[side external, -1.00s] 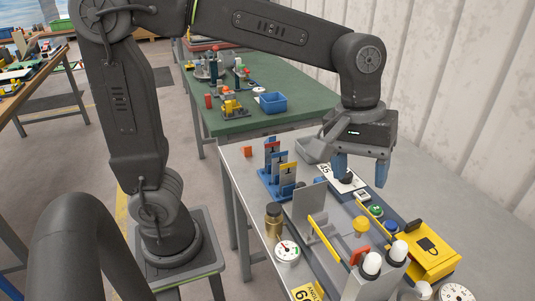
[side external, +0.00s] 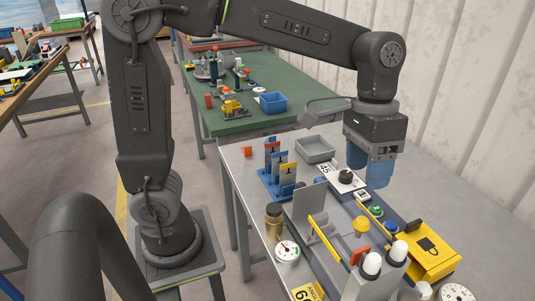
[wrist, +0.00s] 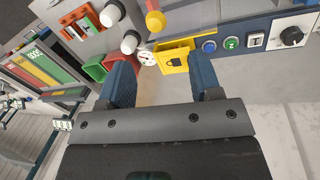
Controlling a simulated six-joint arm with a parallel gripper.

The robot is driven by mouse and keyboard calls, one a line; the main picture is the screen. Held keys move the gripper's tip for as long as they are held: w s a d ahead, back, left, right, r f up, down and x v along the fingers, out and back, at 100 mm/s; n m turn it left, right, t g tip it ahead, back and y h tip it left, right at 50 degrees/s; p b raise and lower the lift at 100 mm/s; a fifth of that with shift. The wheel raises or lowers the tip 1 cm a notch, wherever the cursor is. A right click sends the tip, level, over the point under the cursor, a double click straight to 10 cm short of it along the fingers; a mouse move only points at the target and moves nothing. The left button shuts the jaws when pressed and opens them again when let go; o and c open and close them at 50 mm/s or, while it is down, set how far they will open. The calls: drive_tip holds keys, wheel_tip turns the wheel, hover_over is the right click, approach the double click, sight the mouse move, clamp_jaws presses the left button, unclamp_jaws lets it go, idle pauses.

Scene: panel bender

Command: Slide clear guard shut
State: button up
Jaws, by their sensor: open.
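The panel bender (side external: 345,216) stands on the grey bench, with a yellow bar (side external: 324,238) across it and a second yellow strip (side external: 376,220) along its button side. I cannot clearly make out the see-through sheet of the guard in either view. In the wrist view a thin yellow edge (wrist: 200,33) runs beside the machine's blue button strip. My gripper (side external: 368,176) is open and empty, in the air above the bench beyond the black knob. Its two blue fingers also show in the wrist view (wrist: 162,78), apart, with the yellow padlock box (wrist: 172,58) beyond them.
The yellow padlock box (side external: 428,250), green button (side external: 376,211) and black knob (side external: 346,177) line the machine's right side. White-capped posts (side external: 372,263) stand in front. Blue stands (side external: 278,178) and a grey tray (side external: 315,148) lie left and behind.

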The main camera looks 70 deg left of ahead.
sight(359, 223)
drive_tip(key=f, duration=0.3)
drive_tip(key=d+f, duration=0.1)
drive_tip(key=f, duration=0.3)
drive_tip(key=d+f, duration=0.1)
drive_tip(key=f, duration=0.3)
drive_tip(key=shift+s+f, duration=0.1)
drive_tip(key=shift+s, duration=0.2)
drive_tip(key=a, duration=0.3)
drive_tip(key=shift+w+a+r, duration=0.1)
drive_tip(key=shift+a+r, duration=0.1)
drive_tip(key=shift+a, duration=0.15)
wheel_tip(359, 223, up, 14)
drive_tip(key=a, duration=0.2)
drive_tip(key=s+a+f+n+t+y, duration=0.1)
drive_tip(key=s+a+f+t, duration=0.1)
drive_tip(key=s, duration=0.4)
drive_tip(key=s+a+f+n+t+y, duration=0.1)
drive_tip(key=s+a+f+t, duration=0.2)
drive_tip(key=s+a+t, duration=0.1)
drive_tip(key=shift+s+a, duration=0.8)
drive_tip(key=shift+s, duration=0.4)
drive_tip(key=shift+w, duration=0.1)
